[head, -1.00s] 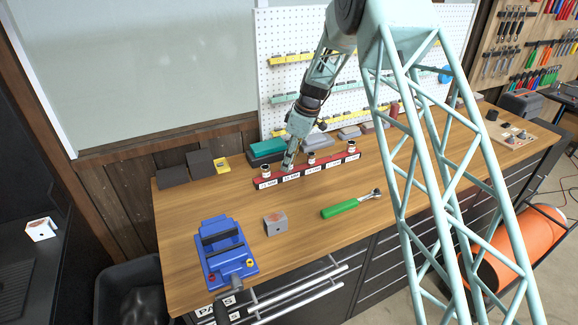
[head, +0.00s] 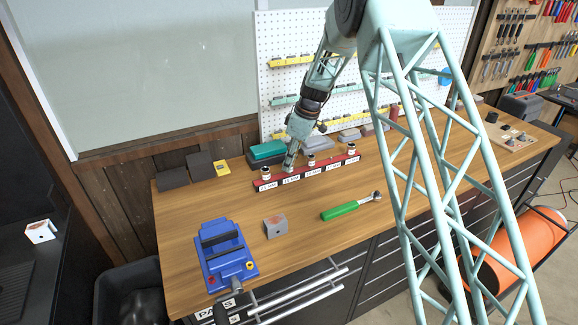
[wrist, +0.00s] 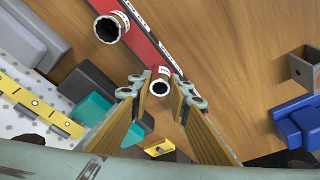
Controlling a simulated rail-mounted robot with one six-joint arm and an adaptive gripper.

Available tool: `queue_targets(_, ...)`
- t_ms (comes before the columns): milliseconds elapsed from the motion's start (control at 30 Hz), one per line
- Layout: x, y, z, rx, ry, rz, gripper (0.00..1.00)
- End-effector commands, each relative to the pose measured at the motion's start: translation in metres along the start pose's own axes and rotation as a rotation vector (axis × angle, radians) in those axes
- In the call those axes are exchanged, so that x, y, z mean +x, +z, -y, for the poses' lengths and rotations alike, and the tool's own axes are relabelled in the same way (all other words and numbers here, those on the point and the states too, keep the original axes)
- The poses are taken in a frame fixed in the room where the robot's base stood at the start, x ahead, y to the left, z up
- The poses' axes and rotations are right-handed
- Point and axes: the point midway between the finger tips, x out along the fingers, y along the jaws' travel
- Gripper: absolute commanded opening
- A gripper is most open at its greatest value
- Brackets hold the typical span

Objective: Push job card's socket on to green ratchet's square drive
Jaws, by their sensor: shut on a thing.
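The green ratchet (head: 340,210) lies on the workbench right of the middle, its metal head (head: 376,195) towards the back right. A red socket rail (head: 328,168) with white labels stands behind it, with several pale sockets upright on it. My gripper (head: 289,163) points down at the second socket from the left and is shut on it. In the wrist view this socket (wrist: 160,88) shows between the fingertips, its open end facing the camera. A larger socket (wrist: 108,28) stands further along the rail.
A blue vise (head: 223,255) and a grey block (head: 275,226) stand at the front left. Dark boxes (head: 200,164), a teal case (head: 268,151) and a pegboard (head: 285,40) are behind the rail. The bench between rail and ratchet is clear.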

Motion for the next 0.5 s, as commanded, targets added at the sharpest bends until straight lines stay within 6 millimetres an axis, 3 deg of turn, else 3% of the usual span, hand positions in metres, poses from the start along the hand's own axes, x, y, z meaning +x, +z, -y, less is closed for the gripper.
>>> queue_targets(500,-0.025,-0.007,0.000,-0.001,0.001,0.000,0.04)
